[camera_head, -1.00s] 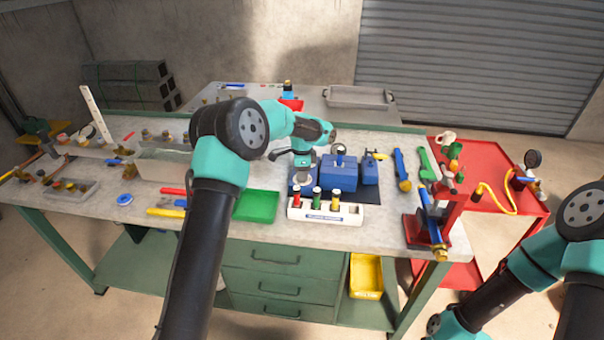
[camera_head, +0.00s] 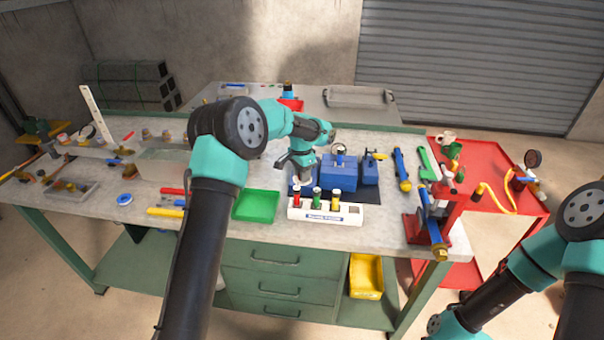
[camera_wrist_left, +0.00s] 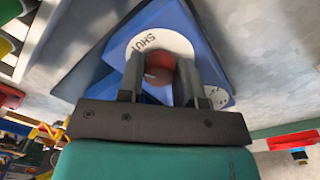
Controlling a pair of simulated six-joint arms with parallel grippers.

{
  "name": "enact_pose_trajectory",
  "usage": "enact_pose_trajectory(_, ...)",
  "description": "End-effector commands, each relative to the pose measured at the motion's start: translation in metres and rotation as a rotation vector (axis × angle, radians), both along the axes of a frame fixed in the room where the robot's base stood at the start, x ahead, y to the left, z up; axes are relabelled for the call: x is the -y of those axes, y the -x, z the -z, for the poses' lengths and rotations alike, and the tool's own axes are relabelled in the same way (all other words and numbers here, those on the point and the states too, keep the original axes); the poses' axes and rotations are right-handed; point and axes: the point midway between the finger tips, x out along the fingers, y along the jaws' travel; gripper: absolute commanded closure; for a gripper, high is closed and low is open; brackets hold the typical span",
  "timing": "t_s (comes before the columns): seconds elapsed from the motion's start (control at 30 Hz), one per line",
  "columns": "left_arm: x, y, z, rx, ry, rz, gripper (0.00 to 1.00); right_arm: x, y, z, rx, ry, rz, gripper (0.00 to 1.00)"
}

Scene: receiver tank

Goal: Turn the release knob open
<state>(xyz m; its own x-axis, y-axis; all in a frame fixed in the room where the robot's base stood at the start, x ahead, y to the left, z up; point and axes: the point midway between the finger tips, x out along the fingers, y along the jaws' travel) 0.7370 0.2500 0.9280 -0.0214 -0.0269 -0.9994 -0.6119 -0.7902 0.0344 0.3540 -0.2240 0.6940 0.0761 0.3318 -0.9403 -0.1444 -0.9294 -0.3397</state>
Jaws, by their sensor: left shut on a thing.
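My left gripper (camera_head: 299,179) is over the left blue block on the dark mat in the head view. In the left wrist view, its two fingers (camera_wrist_left: 158,76) are shut on a round red knob (camera_wrist_left: 159,67), one finger on each side. The knob sits at a white dial plate (camera_wrist_left: 150,42) marked SHUT, on a blue base (camera_wrist_left: 172,14). In the head view the knob is mostly hidden by the gripper. My right arm shows at the right edge, but its gripper is out of view.
A white rack (camera_head: 344,214) with red, green and yellow-topped pieces stands just in front. A larger blue box (camera_head: 338,174) is to the right. A green tray (camera_head: 256,206) lies to the left.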

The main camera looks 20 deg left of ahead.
Motion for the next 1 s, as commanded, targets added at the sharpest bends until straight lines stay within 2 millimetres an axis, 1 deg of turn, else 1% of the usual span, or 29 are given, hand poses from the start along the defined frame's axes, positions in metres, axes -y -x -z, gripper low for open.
enact_pose_trajectory(0.7,0.0009,0.0008,-0.0002,0.001,0.002,-0.679,0.91,0.0,0.0,0.0,0.0,0.0,0.0,0.57)
enact_pose_trajectory(1.0,0.0012,0.0008,-0.0005,0.001,0.001,-0.917,0.91,0.0,0.0,0.0,0.0,0.0,0.0,0.57)
